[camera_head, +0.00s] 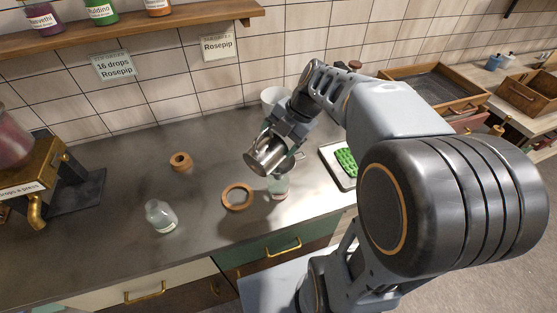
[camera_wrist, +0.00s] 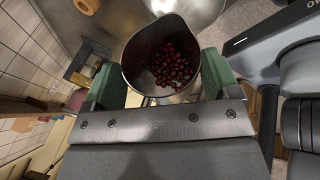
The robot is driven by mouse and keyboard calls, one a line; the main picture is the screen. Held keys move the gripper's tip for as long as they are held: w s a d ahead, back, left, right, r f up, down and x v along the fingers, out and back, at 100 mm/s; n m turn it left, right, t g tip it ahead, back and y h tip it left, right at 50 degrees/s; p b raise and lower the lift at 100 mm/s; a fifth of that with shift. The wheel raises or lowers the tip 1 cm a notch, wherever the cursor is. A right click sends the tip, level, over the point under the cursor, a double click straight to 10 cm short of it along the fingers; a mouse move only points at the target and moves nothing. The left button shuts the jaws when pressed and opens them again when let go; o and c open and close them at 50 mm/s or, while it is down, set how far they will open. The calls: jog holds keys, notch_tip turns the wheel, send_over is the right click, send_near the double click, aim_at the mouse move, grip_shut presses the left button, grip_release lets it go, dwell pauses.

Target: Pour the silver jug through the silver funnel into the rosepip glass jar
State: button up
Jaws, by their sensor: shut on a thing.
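My gripper (camera_head: 281,140) is shut on the silver jug (camera_head: 265,157) and holds it above the counter, tilted, in the head view. In the wrist view the jug (camera_wrist: 132,62) sits between the green finger pads, its mouth facing the camera, with many red berries inside. A clear glass jar (camera_head: 279,187) with a pale label stands just below the jug in the head view. A broad shiny silver surface (camera_wrist: 196,10), probably the funnel, shows beyond the jug in the wrist view. In the head view the funnel is mostly hidden, so I cannot tell how it sits on the jar.
A wooden ring (camera_head: 238,208) lies left of the jar. A small wooden ring-shaped piece (camera_head: 181,167) and a glass bottle (camera_head: 160,215) stand farther left. A white cup (camera_head: 271,95) is behind the gripper. A tray with green pieces (camera_head: 347,163) is at right. The left-middle counter is mostly clear.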

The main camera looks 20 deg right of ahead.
jog(key=shift+w+d+g+y+b, duration=0.3)
jog(key=shift+d+y, duration=0.15)
jog(key=shift+y, duration=0.15)
jog(key=shift+w+d+g+y+b, duration=0.2)
jog(key=shift+d+g+y, duration=0.15)
jog(key=shift+y, duration=0.25)
dwell(0.7)
jog(key=shift+w+d+f+m+g+y+b, duration=0.35)
jog(key=shift+d+y, duration=0.2)
jog(key=shift+y, duration=0.25)
jog(key=shift+w+d+f+m+g+y+b, duration=0.2)
jog(key=shift+w+d+m+g+y+b, duration=0.15)
jog(key=shift+d+y, duration=0.35)
dwell(3.8)
